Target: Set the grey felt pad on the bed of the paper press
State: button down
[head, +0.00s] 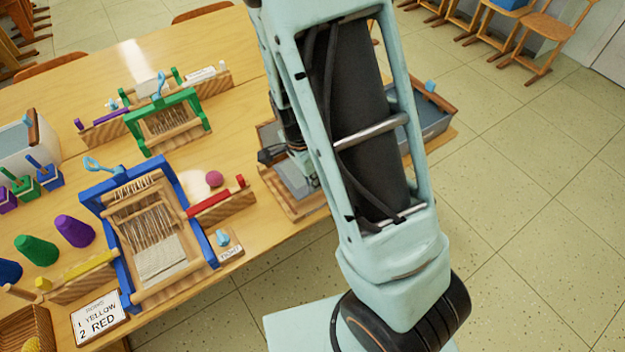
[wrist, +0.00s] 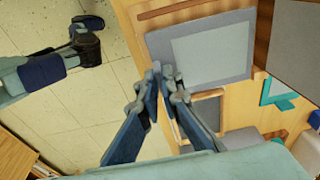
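In the wrist view a flat, lighter grey rectangle, which looks like the felt pad (wrist: 211,50), lies inside a darker grey rectangle (wrist: 160,48) on a wooden base. This looks like the bed of the paper press, though I cannot be sure. In the head view a grey flat piece (head: 296,178) shows on a wooden base (head: 292,205), partly hidden by my arm. My gripper (wrist: 162,70) is over the left edge of the grey rectangle, its fingertips nearly together. I see nothing held between them. Whether the tips touch the surface is unclear.
In the head view blue (head: 125,255) and green (head: 200,108) looms stand on the table to the left. A grey tub (head: 432,115) is behind my arm.

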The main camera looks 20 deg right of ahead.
jog(key=shift+f, duration=0.3)
dwell(0.4)
jog(key=shift+f+b, duration=0.35)
jog(key=shift+b, duration=0.1)
jog(key=shift+f, duration=0.25)
dwell(0.7)
jog(key=shift+f+b, duration=0.45)
jog(key=shift+f, duration=0.05)
jog(key=shift+f+b, duration=0.4)
jog(key=shift+f, duration=0.3)
dwell(1.0)
jog(key=c, duration=2.1)
grip_release()
jog(key=shift+r, duration=0.15)
jog(key=r, duration=0.4)
jog(key=a+r, duration=0.1)
jog(key=r, duration=0.6)
jog(key=shift+s+a+r, duration=0.3)
jog(key=shift+a+r, duration=0.05)
